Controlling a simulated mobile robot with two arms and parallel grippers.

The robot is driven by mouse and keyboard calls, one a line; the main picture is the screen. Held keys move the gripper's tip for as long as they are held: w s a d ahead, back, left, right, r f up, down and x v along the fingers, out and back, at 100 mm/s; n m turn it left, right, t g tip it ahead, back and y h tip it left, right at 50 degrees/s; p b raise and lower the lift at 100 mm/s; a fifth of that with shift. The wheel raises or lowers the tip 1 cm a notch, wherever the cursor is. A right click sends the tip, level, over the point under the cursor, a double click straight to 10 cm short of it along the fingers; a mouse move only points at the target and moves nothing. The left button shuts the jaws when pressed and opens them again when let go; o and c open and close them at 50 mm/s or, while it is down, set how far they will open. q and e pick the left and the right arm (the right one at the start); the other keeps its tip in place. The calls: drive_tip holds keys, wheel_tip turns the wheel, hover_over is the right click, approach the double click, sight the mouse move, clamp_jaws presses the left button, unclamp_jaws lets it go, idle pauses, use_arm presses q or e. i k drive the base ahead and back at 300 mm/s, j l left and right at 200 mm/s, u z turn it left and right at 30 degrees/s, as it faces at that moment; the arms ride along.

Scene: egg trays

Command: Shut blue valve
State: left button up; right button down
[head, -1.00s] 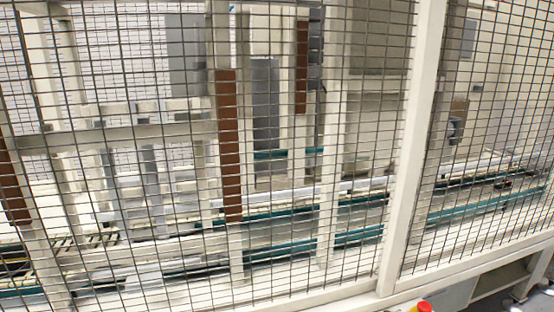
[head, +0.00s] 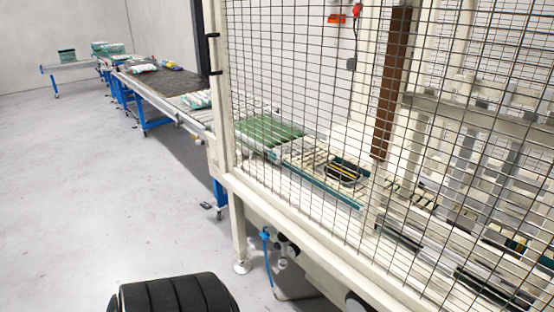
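A small blue valve (head: 265,234) shows low on the cream machine frame, near its front corner leg. A blue hose (head: 270,265) hangs down from it toward the floor. Dark round fittings (head: 287,246) sit just right of the valve. The valve is too small to tell its handle position. Neither of my grippers is in view, and nothing is touching the valve.
A mesh guard fence (head: 300,110) encloses the machine on the right. A conveyor (head: 165,100) on blue legs, carrying packs, runs to the back left. The grey floor (head: 80,200) at left is open. The frame's leg (head: 238,230) stands beside the valve.

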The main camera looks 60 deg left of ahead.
sight(265, 235)
drive_tip(key=u, duration=0.45)
drive_tip(key=k+l+u, duration=0.1)
drive_tip(key=u, duration=0.85)
drive_tip(key=k+u, duration=0.1)
drive_tip(key=u, duration=0.4)
